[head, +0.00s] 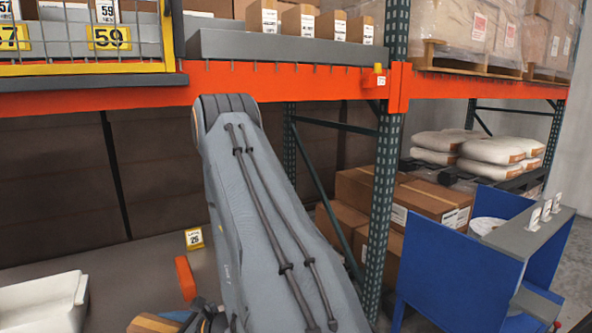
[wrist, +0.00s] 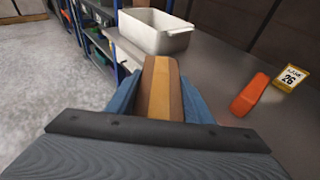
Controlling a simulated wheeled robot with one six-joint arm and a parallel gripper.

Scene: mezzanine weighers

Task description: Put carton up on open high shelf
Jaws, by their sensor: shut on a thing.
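The carton (wrist: 160,85) is brown with a lighter tape stripe and shows end-on in the wrist view. My gripper (wrist: 158,92) is shut on it, one blue finger on each side. The carton's end also shows at the bottom of the head view (head: 153,324), low over the grey counter; whether it touches the counter I cannot tell. The open high shelf (head: 290,49) is a grey deck above the orange beam at the top of the head view. Several small cartons (head: 298,20) stand along its back.
A yellow mesh guard (head: 85,68) fronts the bay left of the shelf. A white bin (wrist: 155,32), an orange block (wrist: 250,94) and a number 26 sign (wrist: 291,77) stand on the counter (wrist: 215,60). A rack upright (head: 381,200) and blue weighing station (head: 440,265) are at right.

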